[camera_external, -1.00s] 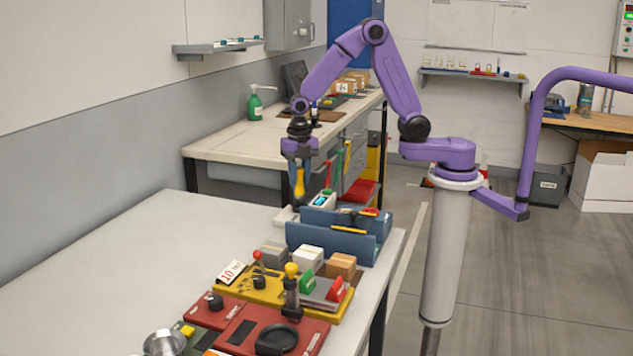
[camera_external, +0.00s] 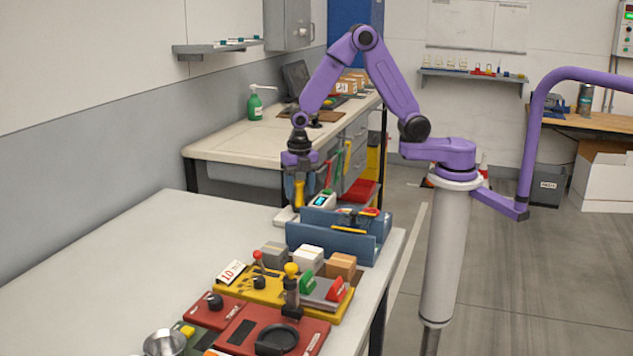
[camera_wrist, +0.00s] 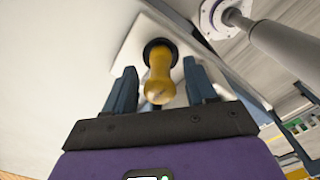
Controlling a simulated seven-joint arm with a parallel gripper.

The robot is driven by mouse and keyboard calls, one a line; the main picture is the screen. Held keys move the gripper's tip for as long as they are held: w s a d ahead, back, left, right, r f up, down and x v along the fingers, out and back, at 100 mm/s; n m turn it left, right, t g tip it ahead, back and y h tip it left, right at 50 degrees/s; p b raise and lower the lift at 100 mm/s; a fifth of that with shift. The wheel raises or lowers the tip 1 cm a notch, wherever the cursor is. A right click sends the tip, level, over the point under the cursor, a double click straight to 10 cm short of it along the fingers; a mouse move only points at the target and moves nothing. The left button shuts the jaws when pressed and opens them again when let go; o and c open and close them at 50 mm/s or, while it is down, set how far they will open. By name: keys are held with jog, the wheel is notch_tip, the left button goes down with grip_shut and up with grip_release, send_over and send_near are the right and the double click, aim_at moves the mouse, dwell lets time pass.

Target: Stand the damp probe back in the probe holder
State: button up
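The damp probe shows its yellow handle (camera_external: 299,193) upright at the far end of the near bench; it also shows in the wrist view (camera_wrist: 160,78). Its lower end goes into a dark round collar in the white probe holder (camera_wrist: 134,45), which shows in the external view (camera_external: 285,216) as a pale block. My gripper (camera_external: 300,187) is above the holder, pointing down. In the wrist view its two fingers (camera_wrist: 160,88) stand on either side of the handle, with a gap on both sides. The part of the probe inside the holder is hidden.
A white meter with a lit screen (camera_external: 320,200) and a blue tray (camera_external: 325,237) stand close to the right of the holder. Yellow and red panels (camera_external: 268,330) with knobs and levers are nearer. The left side of the bench (camera_external: 150,260) is clear.

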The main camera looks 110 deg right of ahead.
jog(key=shift+r, duration=0.1)
notch_tip(320, 180, up, 12)
jog(key=s+a+r+m, duration=0.1)
jog(key=s+a, duration=0.4)
jog(key=a, duration=0.3)
jog(key=s+a+m, duration=0.1)
jog(key=s+a, duration=0.3)
jog(key=a, duration=0.5)
jog(key=s+a+m, duration=0.1)
jog(key=s+a, duration=0.1)
jog(key=s, duration=0.6)
jog(key=s+a+f+m, duration=0.1)
jog(key=s+a+m, duration=0.1)
jog(key=s, duration=0.7)
jog(key=shift+s+f, duration=0.25)
jog(key=shift+s, duration=0.05)
